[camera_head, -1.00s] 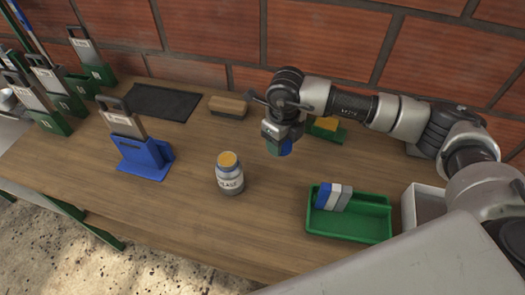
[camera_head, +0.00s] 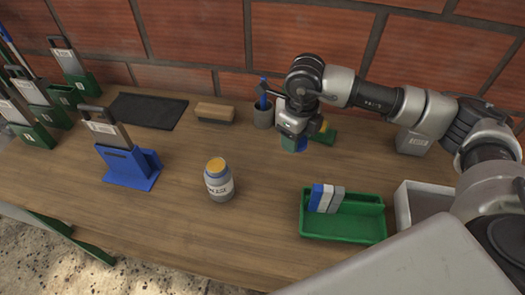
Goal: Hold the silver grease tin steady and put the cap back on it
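The silver grease tin (camera_head: 219,187) stands upright on the wooden bench, left of the middle of the camera_head view. It has a pale label band, and its top shows a round yellow-orange surface. My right gripper (camera_head: 293,141) is above the bench, to the right of the tin and farther back, apart from it. Teal and blue patches show at its fingertips. I cannot tell whether they are finger pads or a held thing. I cannot make out a separate cap. My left gripper is not in view.
A green tray (camera_head: 343,232) with blue, white and grey blocks lies at front right, beside a pale box (camera_head: 405,213). A blue holder (camera_head: 132,177) stands left. A brush (camera_head: 214,112), dark mat (camera_head: 147,110) and cup (camera_head: 263,115) are behind. Bench around the tin is clear.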

